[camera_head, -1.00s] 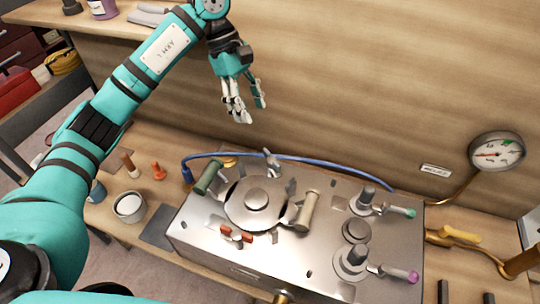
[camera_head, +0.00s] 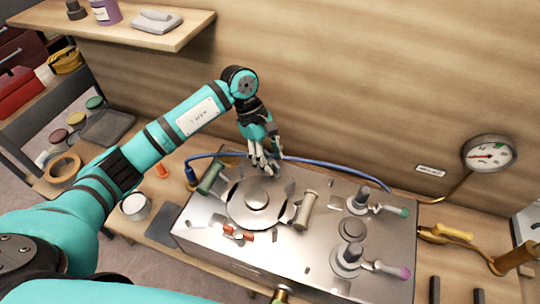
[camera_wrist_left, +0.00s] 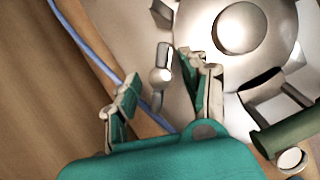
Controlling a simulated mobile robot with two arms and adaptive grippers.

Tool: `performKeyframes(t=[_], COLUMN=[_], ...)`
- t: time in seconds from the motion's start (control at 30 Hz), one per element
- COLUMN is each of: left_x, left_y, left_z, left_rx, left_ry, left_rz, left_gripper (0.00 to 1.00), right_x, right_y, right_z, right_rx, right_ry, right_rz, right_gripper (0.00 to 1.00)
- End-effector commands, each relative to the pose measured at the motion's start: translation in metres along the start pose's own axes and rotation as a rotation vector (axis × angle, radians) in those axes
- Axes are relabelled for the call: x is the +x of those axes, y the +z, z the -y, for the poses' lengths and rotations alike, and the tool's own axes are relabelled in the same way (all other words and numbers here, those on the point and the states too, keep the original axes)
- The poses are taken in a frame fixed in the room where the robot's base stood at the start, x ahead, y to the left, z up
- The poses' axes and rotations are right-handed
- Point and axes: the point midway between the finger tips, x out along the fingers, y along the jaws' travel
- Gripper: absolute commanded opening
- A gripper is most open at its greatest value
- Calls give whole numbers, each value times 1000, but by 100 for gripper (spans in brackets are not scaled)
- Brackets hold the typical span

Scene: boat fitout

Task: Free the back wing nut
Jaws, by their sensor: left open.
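The back wing nut (camera_wrist_left: 160,77) is a pale metal nut with a round hub and two thin wings, at the back edge of the round lid (camera_head: 257,203). In the wrist view it sits between the two spread fingers of my left gripper (camera_wrist_left: 156,85), with gaps on both sides. In the head view my left gripper (camera_head: 263,162) points down at the back of the lid, and its fingers largely hide the nut. The left gripper is open and holds nothing. My right gripper is not in view.
A blue hose (camera_head: 335,167) runs close behind the gripper. Two valves stand at the right of the metal box (camera_head: 300,262). A gauge (camera_head: 489,154) is on the wall.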

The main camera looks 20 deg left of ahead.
Motion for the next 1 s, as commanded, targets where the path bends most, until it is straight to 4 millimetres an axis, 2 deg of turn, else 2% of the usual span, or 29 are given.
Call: performKeyframes(t=[0.13, 0.47, 0.77, 1.0], left_x=[0, 0, 0, 2], left_y=[0, 0, -1, -2], left_z=[0, 0, 0, 1], left_rx=[0, -1, -24, -133], left_ry=[0, 0, 10, 57], left_rz=[0, 0, -2, -3], left_gripper=[43, 0, 0, 0], right_x=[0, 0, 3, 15], right_y=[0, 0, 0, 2], right_z=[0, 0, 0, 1], right_rx=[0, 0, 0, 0], right_ry=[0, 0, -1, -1], right_rz=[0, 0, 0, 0], right_gripper=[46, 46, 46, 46])
